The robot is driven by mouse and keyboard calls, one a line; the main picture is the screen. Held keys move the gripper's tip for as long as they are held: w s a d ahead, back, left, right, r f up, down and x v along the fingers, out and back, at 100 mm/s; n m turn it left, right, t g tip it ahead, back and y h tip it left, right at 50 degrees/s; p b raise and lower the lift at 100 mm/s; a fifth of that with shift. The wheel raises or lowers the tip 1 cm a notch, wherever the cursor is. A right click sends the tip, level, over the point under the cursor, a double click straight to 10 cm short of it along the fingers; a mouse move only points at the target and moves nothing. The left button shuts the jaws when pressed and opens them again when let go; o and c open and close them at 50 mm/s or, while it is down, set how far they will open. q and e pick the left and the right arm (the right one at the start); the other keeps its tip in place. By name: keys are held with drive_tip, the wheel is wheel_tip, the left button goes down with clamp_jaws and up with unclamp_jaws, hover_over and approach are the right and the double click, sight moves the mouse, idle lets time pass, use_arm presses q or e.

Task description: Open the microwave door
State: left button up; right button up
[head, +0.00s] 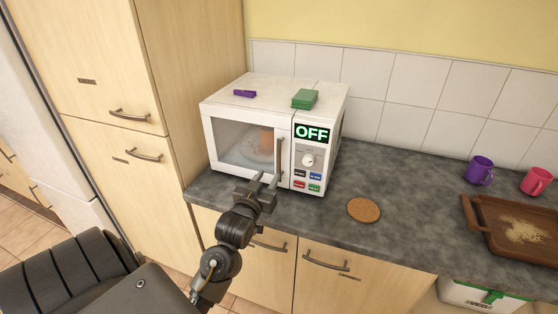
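The white microwave (318,108) stands on the dark counter against the tall wooden cabinet, and its display reads OFF. Its door (222,130) looks shut, with a glass window through which an orange-brown thing on a plate shows dimly. A grey vertical handle (279,158) runs down the door's right edge. My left gripper (268,180) is just in front of the lower door, by the handle's lower end. Its two fingers are apart with nothing seen between them; I cannot tell whether they touch the handle. My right gripper is not in view.
A purple thing (244,93) and a green block (305,99) lie on top of the microwave. A round cork mat (364,210) lies on the counter to its right. A brown tray (480,228), a purple mug (477,172) and a pink mug (534,182) are farther right.

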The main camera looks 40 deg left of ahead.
sight(279, 161)
use_arm(q)
drive_tip(key=p+x, duration=0.2)
drive_tip(key=x, duration=0.6)
drive_tip(key=shift+w+a, duration=0.1)
drive_tip(key=shift+w, duration=0.25)
drive_tip(key=shift+w+a+p, duration=0.25)
drive_tip(key=shift+w+p, duration=0.1)
drive_tip(key=shift+w, duration=0.25)
drive_tip(key=shift+c, duration=0.5)
clamp_jaws()
drive_tip(key=shift+d, duration=0.1)
